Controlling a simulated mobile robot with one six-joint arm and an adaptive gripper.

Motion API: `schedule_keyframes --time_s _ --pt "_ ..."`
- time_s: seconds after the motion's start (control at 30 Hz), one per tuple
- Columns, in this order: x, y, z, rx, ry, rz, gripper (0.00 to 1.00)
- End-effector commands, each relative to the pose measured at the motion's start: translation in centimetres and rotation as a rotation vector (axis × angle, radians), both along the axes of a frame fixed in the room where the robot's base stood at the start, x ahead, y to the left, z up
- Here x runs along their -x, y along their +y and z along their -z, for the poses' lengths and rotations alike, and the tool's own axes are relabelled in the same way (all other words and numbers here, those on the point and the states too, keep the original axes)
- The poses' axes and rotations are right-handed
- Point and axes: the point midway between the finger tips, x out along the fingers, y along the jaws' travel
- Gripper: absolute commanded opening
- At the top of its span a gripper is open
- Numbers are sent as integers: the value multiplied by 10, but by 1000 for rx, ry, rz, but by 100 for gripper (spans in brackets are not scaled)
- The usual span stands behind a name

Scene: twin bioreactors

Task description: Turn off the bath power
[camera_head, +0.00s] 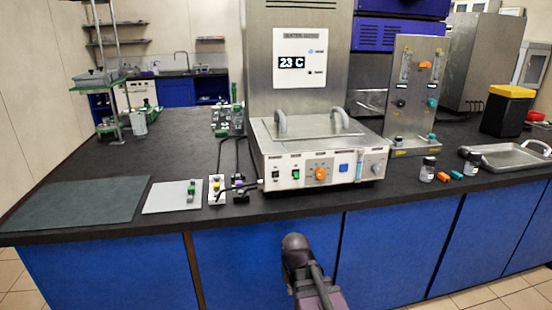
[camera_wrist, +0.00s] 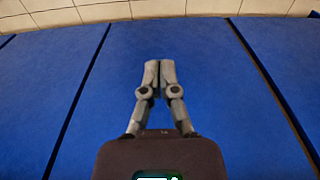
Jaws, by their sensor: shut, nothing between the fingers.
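The water bath (camera_head: 318,160) stands on the dark bench with a metal lid and two handles. Its front panel (camera_head: 330,169) carries a black switch (camera_head: 275,175), a green switch (camera_head: 295,174), an orange knob (camera_head: 320,173), a blue button (camera_head: 343,168) and a grey knob (camera_head: 376,168). The panel labels are too small to read. A display (camera_head: 291,63) behind the bath reads 23 C. In the wrist view my gripper (camera_wrist: 153,68) is shut and empty, facing blue cabinet fronts. In the head view my arm shows below the bench edge, in front of the cabinets; the fingertips are not clear there.
A small strip with a yellow button (camera_head: 216,185) and cables lie left of the bath. A grey plate (camera_head: 172,196) and a dark mat (camera_head: 75,203) are farther left. Vials (camera_head: 428,169), a metal tray (camera_head: 507,156) and a panel with valves (camera_head: 414,95) are right. Blue cabinets (camera_head: 390,255) front the bench.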

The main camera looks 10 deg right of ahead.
Motion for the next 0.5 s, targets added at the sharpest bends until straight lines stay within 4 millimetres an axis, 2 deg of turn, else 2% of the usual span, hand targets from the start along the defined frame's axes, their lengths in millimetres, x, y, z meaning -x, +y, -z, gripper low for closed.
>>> schedule_keyframes --time_s 0.03,0.5 --pt "-6 0 -15 0 -7 0 0" --pt "-43 0 -82 0 -78 0 0"
